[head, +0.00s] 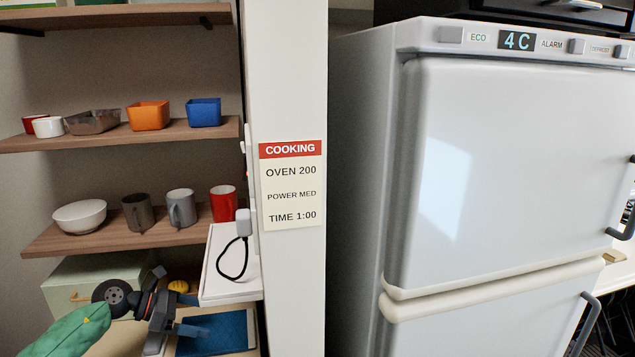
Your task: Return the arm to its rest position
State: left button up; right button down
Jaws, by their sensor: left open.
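My left gripper (186,314) is at the lower left of the head view, with my green-sleeved arm coming in from the bottom left corner. Its dark jaws are open, and I see nothing held between them. It is in front of the low part of the shelf unit, close to a blue flat item (222,333) and below a small white ledge (231,268). My right gripper is not in view.
A middle shelf (120,240) holds a white bowl (80,216) and several mugs; the shelf above holds small containers. A white post with a cooking sign (291,185) stands right of the shelves. A large fridge (505,170) fills the right side. A black cord (233,262) hangs over the ledge.

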pick_arm(q)
jog(key=s+d+r+n+t+h, duration=0.3)
jog(key=d+n+t, duration=0.5)
jog(key=n+t, duration=0.6)
jog(key=s+a+f+n+g+y, duration=0.25)
jog(key=s+f+n+y, duration=0.4)
jog(key=n, duration=0.65)
jog(key=s+a+f+n+g+y, duration=0.1)
jog(key=s+a+f+n+y, duration=0.2)
jog(key=f+n+y, duration=0.6)
jog(key=s+d+f+n+g, duration=0.2)
jog(key=s+f+n+g, duration=0.15)
jog(key=s, duration=0.45)
jog(key=s+d+f+n+g, duration=0.2)
jog(key=s+f+n+g, duration=0.15)
jog(key=s, duration=0.45)
jog(key=s+d+f+n+g, duration=0.2)
jog(key=s+n+g, duration=0.2)
jog(key=s, duration=0.4)
jog(key=s+d+f+g, duration=0.1)
jog(key=d+f, duration=0.1)
jog(key=f, duration=1.3)
jog(key=s+d+f+g+h, duration=0.1)
jog(key=s+d+f, duration=0.1)
jog(key=f, duration=1.3)
jog(key=shift+d+f, duration=0.3)
jog(key=shift+d, duration=0.1)
